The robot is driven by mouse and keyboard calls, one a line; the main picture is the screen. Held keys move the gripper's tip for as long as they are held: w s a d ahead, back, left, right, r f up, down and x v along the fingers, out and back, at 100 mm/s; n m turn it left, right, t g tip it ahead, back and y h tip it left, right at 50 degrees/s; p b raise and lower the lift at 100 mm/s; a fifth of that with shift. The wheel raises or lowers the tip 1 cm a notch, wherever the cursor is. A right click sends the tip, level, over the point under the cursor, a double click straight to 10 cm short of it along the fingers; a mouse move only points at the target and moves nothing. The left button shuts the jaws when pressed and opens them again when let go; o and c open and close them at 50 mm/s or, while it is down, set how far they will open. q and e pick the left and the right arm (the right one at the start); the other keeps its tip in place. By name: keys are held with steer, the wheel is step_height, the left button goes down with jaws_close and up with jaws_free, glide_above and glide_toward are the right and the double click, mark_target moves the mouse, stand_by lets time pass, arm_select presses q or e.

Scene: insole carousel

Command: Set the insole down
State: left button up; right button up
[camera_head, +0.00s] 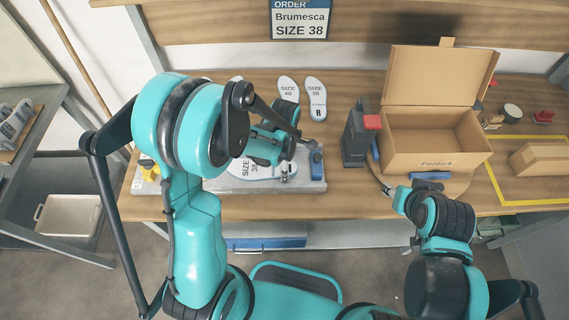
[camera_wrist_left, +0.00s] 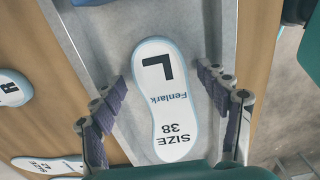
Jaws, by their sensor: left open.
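A white insole with a pale blue edge, marked L, Fenlark and SIZE 38 (camera_wrist_left: 170,112), lies on a grey plate (camera_wrist_left: 101,34) in the left wrist view. In the head view the insole (camera_head: 249,168) lies on the plate (camera_head: 222,185), partly hidden by my left arm. My left gripper (camera_wrist_left: 160,78) is open, with one purple-padded finger on each side of the insole and gaps between. In the head view my left gripper (camera_head: 284,165) is over the plate, its fingers mostly hidden. My right gripper (camera_head: 388,190) is beside the box; its jaws are unclear.
An open cardboard box (camera_head: 430,150) stands on a round wooden board (camera_head: 455,186) with blue pads. Other insoles (camera_head: 316,99) lie at the back. An order sign (camera_head: 299,20) reads Brumesca SIZE 38.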

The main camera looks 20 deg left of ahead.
arm_select(q)
steer(key=shift+r, duration=0.25)
step_height(320, 180, up, 11)
steer(key=p, duration=0.4)
steer(key=s+a+r+m+t, duration=0.2)
steer(key=s+r+m, duration=0.3)
steer(key=m, duration=0.5)
steer(key=s+a+r+m+t, duration=0.2)
steer(key=s+r+m+t, duration=0.3)
steer(key=m, duration=0.6)
steer(key=shift+s+a+r, duration=0.15)
steer(key=shift+a, duration=0.2)
